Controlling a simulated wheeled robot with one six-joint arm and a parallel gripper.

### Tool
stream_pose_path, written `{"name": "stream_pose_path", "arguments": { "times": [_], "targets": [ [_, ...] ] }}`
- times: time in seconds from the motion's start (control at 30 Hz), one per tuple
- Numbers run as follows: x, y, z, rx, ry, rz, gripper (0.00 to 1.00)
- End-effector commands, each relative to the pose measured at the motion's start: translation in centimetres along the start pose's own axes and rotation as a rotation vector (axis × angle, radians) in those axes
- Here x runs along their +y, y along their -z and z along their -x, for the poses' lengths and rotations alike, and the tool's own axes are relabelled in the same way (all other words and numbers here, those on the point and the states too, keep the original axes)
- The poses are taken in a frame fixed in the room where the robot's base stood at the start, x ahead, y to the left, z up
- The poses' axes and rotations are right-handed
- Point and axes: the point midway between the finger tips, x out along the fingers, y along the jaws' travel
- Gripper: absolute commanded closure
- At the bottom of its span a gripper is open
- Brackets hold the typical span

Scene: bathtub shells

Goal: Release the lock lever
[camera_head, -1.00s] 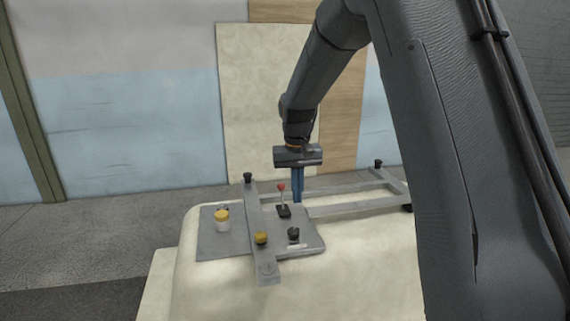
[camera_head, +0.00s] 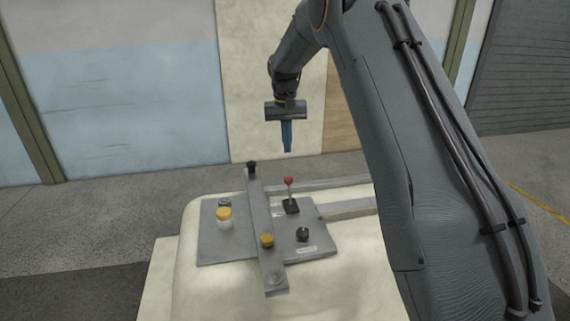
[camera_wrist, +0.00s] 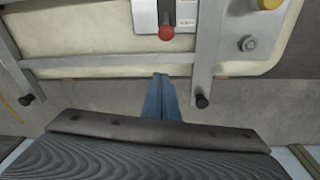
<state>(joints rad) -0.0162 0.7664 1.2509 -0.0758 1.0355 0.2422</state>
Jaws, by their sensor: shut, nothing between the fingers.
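The lock lever is a thin stalk with a red ball knob (camera_head: 289,181) on a small black base (camera_head: 291,207). It stands upright on a grey plate (camera_head: 225,250) on top of the cream shell. In the wrist view the red knob (camera_wrist: 166,33) is at the top centre, beyond my fingertips. My gripper (camera_head: 288,151) has blue fingers, shut and empty, pointing down. It is above and behind the lever, apart from it. The fingers also show in the wrist view (camera_wrist: 161,78).
A grey bar (camera_head: 258,210) crosses the plate left of the lever, with a black knob (camera_head: 251,165) at its far end. A yellow-capped button (camera_head: 224,215), a yellow knob (camera_head: 267,240) and a black knob (camera_head: 303,235) stand nearby. Space above the shell (camera_head: 330,280) is free.

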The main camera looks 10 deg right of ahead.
Motion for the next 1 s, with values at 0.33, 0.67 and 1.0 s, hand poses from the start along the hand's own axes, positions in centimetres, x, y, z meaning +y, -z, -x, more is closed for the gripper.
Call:
{"name": "stream_pose_path", "arguments": {
  "times": [0.33,0.67,1.0],
  "targets": [
    [-0.2,-0.3,-5.2,-0.005,-0.001,0.003,1.00],
    [-0.3,-1.1,-9.1,-0.001,0.000,0.005,1.00],
    [-0.4,-3.7,-8.3,-0.001,0.000,0.006,1.00]
  ]
}}
